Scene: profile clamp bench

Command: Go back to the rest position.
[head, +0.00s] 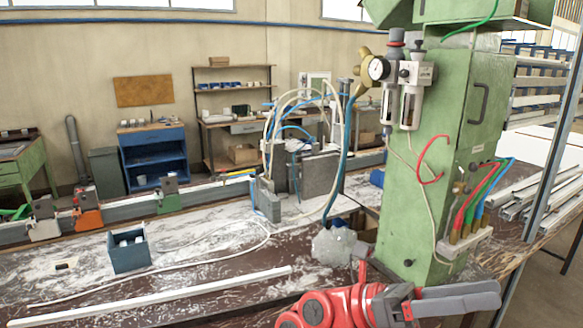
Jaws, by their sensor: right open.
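My right gripper (497,293) shows at the bottom right of the head view, on my red and dark arm. Its grey fingers point right and are open, seen from the side. I see nothing held between them. It is in front of the foot of the green machine column (425,190), near the bench's front edge; whether it touches anything there I cannot tell. My left gripper is not in view.
Metal profiles (510,195) lie at right. The bench's left front is mostly clear.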

